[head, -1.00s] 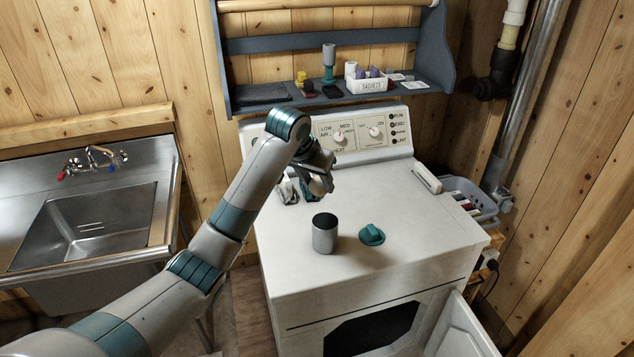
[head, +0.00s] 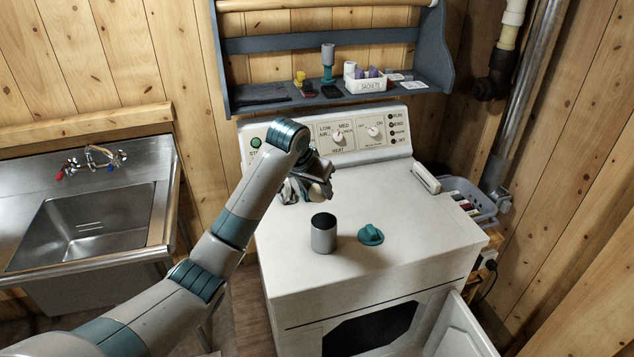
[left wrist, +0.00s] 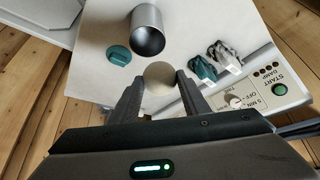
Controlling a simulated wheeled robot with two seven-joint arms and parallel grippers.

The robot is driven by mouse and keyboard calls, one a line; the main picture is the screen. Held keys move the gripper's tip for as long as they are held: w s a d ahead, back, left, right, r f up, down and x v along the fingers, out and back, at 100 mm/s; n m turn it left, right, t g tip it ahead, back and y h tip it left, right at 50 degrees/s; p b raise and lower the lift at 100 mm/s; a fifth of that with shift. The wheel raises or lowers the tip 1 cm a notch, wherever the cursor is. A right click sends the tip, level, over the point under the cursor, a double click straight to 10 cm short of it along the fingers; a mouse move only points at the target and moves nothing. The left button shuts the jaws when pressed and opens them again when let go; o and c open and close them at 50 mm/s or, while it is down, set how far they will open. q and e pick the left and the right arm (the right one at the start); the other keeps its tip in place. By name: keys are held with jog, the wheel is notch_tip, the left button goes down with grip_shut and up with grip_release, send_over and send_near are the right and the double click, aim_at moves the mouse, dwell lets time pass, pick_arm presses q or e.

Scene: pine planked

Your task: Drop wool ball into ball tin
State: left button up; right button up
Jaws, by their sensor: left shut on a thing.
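The ball tin (head: 323,238) is a grey metal cylinder standing upright on the dryer top, its dark open mouth up. It also shows in the left wrist view (left wrist: 147,18). A teal lid with a raised grip (head: 370,236) lies to its right, apart from it. My left gripper (head: 327,194) is above the dryer top, behind and above the tin in the head view. In the left wrist view its fingers (left wrist: 158,84) are shut on the pale wool ball (left wrist: 158,74). The ball is not clearly seen in the head view. My right gripper is out of view.
Crumpled grey and teal bundles (left wrist: 203,68) lie near the dryer's control panel (head: 350,134). A blue shelf (head: 300,100) with a white sachet box (head: 367,84) hangs behind. A steel sink (head: 85,225) is left. The dryer's right front top is clear.

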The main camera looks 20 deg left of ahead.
aim_at(315, 194)
pick_arm(q)
jog(key=shift+f, duration=1.65)
jog(key=o, duration=1.1)
jog(key=shift+r, duration=0.15)
